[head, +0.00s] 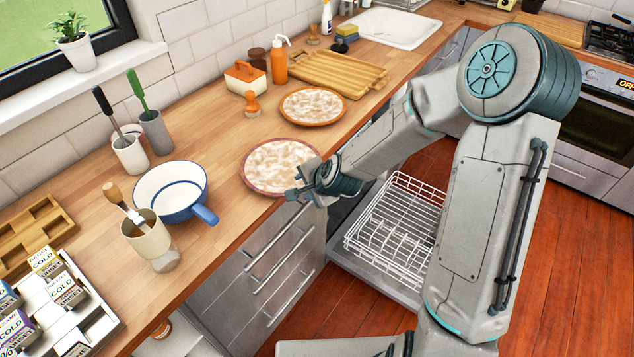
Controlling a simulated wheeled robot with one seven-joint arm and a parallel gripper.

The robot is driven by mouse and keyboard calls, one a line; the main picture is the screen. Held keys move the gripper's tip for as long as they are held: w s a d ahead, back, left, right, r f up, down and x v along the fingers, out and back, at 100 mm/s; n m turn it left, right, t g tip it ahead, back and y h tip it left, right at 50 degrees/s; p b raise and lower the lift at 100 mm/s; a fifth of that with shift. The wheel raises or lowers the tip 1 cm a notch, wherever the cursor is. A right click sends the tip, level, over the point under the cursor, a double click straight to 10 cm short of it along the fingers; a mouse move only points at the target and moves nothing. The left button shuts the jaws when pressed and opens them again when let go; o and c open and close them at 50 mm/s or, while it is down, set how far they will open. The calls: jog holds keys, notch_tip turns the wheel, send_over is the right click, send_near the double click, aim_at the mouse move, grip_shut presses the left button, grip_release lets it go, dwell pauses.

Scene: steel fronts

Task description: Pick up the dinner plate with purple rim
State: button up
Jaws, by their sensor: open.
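The dinner plate with a dull purple-red rim (262,162) lies on the wooden counter near its front edge, with a mottled pale face. My gripper (295,183) is open at the plate's right front edge. Its fingers overlap the rim in the picture; I cannot tell whether they touch it. The gripper hides a small part of the plate's right side. A second, similar plate with an orange-brown rim (313,106) lies farther back on the counter.
A blue-and-white pan (172,187) stands left of the plate, its handle pointing toward the counter edge. An orange bottle (280,62), a small brush (252,104) and a wooden board (335,72) are behind. An open dishwasher rack (398,230) is below right.

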jog(key=p+v, duration=0.3)
jog(key=v, duration=0.9)
jog(key=shift+s+r, duration=0.25)
jog(key=shift+d, duration=0.15)
